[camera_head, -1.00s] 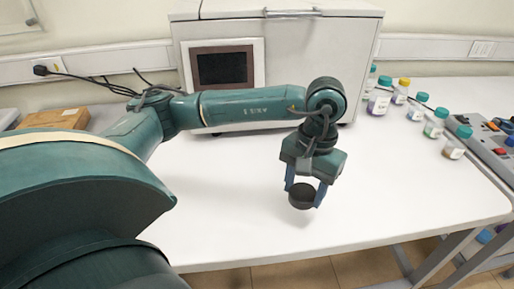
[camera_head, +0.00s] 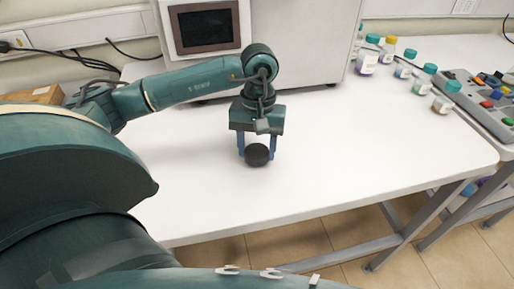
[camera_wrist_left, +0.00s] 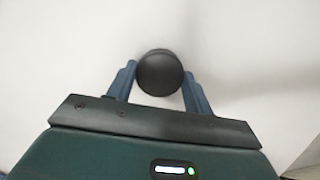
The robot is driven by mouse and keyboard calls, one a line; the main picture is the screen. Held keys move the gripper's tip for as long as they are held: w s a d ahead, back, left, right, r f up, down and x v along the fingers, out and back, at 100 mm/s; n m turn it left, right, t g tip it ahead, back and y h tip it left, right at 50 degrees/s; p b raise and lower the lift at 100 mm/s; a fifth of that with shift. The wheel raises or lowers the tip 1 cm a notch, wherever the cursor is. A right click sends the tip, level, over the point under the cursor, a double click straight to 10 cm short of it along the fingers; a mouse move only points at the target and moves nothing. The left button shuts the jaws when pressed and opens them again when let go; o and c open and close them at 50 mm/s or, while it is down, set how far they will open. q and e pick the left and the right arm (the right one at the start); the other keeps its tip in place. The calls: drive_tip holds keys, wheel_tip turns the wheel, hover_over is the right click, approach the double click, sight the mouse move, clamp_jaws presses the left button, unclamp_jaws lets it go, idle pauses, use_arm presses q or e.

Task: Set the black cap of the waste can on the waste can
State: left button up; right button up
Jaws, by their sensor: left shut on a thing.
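The black cap (camera_head: 257,155) is round and dark. My left gripper (camera_head: 256,152) is shut on it, with one blue finger on each side, above the white table. In the left wrist view the cap (camera_wrist_left: 160,73) sits between the two fingertips of the left gripper (camera_wrist_left: 159,80), over a plain white surface. The waste can is not in view. My right gripper is not in view.
The white table (camera_head: 330,150) is clear around the cap. A grey machine with a dark screen (camera_head: 208,27) stands behind. Several small bottles with coloured lids (camera_head: 404,66) and a control panel with buttons (camera_head: 485,98) are at the right.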

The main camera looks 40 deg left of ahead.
use_arm(q)
drive_tip(key=shift+f, duration=0.55)
drive_tip(key=shift+f+b, duration=0.25)
drive_tip(key=shift+b, duration=0.05)
drive_tip(key=o, duration=0.9)
drive_tip(key=shift+r, duration=0.1)
drive_tip(key=shift+o, duration=0.2)
